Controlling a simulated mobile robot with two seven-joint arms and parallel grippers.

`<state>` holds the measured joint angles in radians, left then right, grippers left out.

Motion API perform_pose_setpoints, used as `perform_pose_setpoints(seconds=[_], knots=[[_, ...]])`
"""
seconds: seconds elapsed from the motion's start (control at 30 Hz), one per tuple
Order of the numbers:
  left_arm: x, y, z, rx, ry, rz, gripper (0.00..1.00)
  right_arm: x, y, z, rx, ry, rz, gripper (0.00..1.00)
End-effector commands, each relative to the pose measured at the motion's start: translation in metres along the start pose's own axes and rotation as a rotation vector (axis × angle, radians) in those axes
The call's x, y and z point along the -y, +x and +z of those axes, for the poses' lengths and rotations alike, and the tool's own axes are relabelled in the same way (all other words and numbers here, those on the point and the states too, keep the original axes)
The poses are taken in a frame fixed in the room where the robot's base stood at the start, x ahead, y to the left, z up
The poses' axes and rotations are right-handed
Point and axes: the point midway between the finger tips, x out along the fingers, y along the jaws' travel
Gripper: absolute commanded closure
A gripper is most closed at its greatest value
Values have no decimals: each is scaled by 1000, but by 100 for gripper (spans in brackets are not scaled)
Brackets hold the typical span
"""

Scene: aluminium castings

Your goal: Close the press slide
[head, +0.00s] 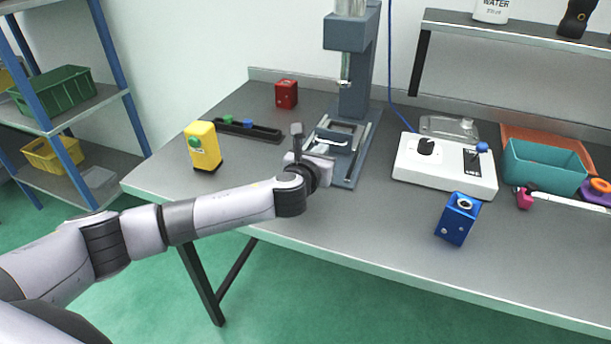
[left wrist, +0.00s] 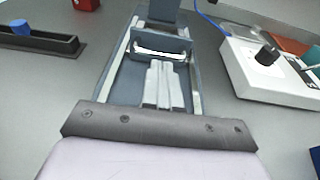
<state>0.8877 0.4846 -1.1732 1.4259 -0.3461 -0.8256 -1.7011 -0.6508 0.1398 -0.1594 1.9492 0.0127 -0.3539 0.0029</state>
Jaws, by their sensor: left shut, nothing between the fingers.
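The grey-blue press (head: 354,95) stands toward the back of the bench, with a low base and two pale rails running toward the front. In the left wrist view, the slide (left wrist: 172,46) sits between the rails (left wrist: 193,82), at the column end, with a white bar across it. My left gripper (left wrist: 163,64) is shut and empty. Its fingers lie over the base between the rails and point at the slide; I cannot tell whether they touch it. In the head view, my left gripper (head: 330,156) is at the front of the press base, partly hidden by its own wrist. My right gripper is not in view.
A white control box (head: 444,170) with a knob and lever stands right of the press. A blue block (head: 458,219) is at the front right. A yellow block (head: 203,146), a black tray (head: 248,131) and a red block (head: 286,94) are left. A blue cable hangs behind.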

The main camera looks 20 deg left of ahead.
Motion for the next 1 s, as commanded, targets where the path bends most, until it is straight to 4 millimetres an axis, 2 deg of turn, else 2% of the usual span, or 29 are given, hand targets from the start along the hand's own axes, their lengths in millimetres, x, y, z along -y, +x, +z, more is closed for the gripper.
perform_pose_setpoints(seconds=[0.6, 0.8, 1.0], knots=[[0, -82, -2, -3, 0, -1, 100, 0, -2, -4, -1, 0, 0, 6], [0, -97, -2, -3, 0, 0, 100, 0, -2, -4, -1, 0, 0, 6], [0, -101, -1, -2, 0, 0, 100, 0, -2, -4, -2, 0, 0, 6]])
